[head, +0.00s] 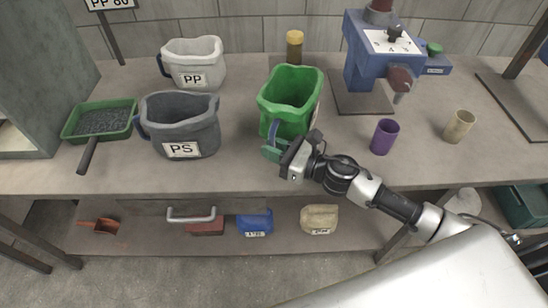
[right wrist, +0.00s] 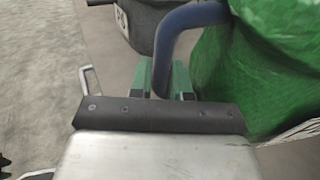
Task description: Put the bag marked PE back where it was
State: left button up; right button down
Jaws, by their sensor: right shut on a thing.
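A green bag (head: 287,122) with a blue handle is at the middle of the bench, right of the dark grey PS bag. Its label is turned to the right and I cannot read it. My right gripper (head: 273,146) is shut on the blue handle at the bag's front. In the right wrist view the handle (right wrist: 186,22) runs down between the green fingers (right wrist: 162,78), with the green bag (right wrist: 262,60) at the right. I cannot tell whether the bag touches the bench. My left gripper is not in view.
The PS bag (head: 182,132) and the light grey PP bag (head: 195,68) stand at left, near a green pan (head: 100,118). A blue machine (head: 370,60), purple cup (head: 384,136) and beige cup (head: 459,126) are at right.

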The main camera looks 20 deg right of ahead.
jog(key=shift+f, duration=1.65)
jog(key=shift+f+b, duration=0.15)
jog(key=shift+b, duration=0.25)
jog(key=c, duration=1.1)
grip_release()
jog(key=shift+r+p, duration=0.3)
jog(key=b+v, duration=0.1)
jog(key=v, duration=0.4)
jog(key=b+v, duration=0.2)
jog(key=v, duration=0.3)
jog(key=shift+s+d+f, duration=0.2)
jog(key=shift+v, duration=0.75)
